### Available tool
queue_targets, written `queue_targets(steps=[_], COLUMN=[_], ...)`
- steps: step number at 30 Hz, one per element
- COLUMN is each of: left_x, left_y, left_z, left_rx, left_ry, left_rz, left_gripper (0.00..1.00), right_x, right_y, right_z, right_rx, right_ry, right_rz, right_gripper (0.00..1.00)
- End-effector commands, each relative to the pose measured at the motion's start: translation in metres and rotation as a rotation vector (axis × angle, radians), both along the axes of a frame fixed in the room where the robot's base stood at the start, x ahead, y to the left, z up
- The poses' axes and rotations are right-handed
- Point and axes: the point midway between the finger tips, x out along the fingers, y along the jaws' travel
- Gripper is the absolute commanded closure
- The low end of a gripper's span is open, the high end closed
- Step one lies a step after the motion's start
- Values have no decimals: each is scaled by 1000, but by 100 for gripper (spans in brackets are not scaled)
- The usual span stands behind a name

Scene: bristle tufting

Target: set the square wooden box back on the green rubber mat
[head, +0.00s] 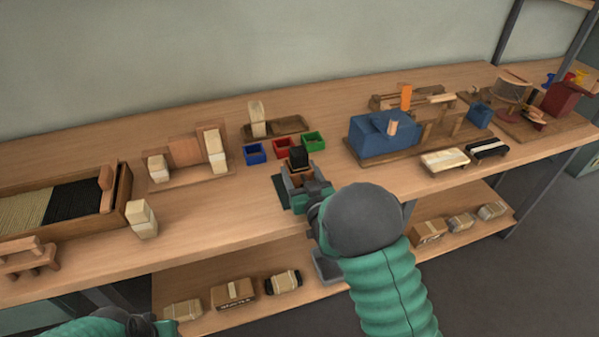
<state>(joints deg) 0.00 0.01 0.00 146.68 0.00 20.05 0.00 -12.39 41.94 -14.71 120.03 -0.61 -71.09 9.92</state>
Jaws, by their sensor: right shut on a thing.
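The square wooden box (299,168) is small and brown, with dark bristles standing up out of it. My right gripper (302,180) is shut on it from the near side, and its jaws hide the lower part of the box. The green rubber mat (280,190) shows as a dark green edge to the left of and beneath the gripper; the rest is covered. The box appears over or on the mat; I cannot tell whether it touches. Part of my left arm shows at the bottom left, but its gripper does not show.
Blue (255,154), red (282,148) and green (313,141) bins stand just behind the box. A blue machine (382,136) stands to the right. A pale block stack (142,218) and a bristle tray (118,205) are left. Bare bench lies left of the mat.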

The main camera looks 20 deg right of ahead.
Motion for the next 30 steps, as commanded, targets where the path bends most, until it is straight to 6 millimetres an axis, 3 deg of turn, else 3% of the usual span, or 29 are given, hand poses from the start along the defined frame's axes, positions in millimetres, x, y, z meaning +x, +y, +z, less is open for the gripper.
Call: queue_targets(steps=[1,2,6,17,20,30], left_x=[0,0,0,0,0,0], left_y=[0,0,0,0,0,0], left_z=[-1,0,0,1,4,10], left_rx=[0,0,0,0,0,0], left_ry=[0,0,0,0,0,0], left_rz=[0,0,0,0,0,0], left_gripper=[64,64,64,64,64,64], right_x=[0,0,0,-5,-21,-103], right_y=[0,0,0,0,-1,-3], right_z=[0,0,0,1,1,1], right_rx=[0,0,0,0,1,1], right_ry=[-2,0,0,0,2,2], right_rz=[0,0,0,0,-1,0], right_gripper=[84,33,15,15,15,15])
